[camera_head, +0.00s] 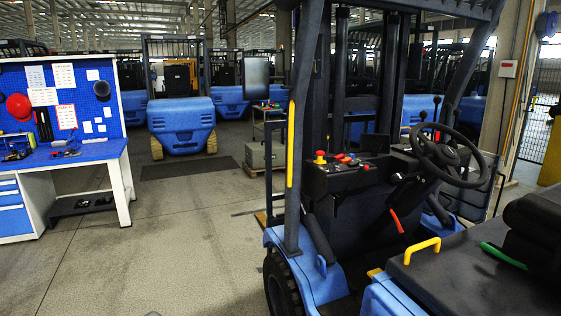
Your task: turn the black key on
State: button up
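The forklift (320,262) stands at the right with its open cab facing me. Its dark dashboard (345,178) carries a red and yellow knob (320,158) and small red controls. The black steering wheel (450,158) is to the right of the dashboard, with a red lever (396,220) below. I cannot make out the black key for certain among the dark dashboard and column parts, nor tell its position. My gripper is not in view.
The cab post (303,120) with a yellow grip stands left of the dashboard. The dark seat (470,275) with a yellow handle (422,250) is at the lower right. A blue workbench (75,152) is at the left. The floor (185,235) between is clear.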

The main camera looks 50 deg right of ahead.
aim_at(330, 159)
jog(key=z, duration=0.2)
jog(key=i, duration=1)
jog(key=z, duration=1.05)
jog(key=i, duration=1.35)
jog(key=z, duration=1.2)
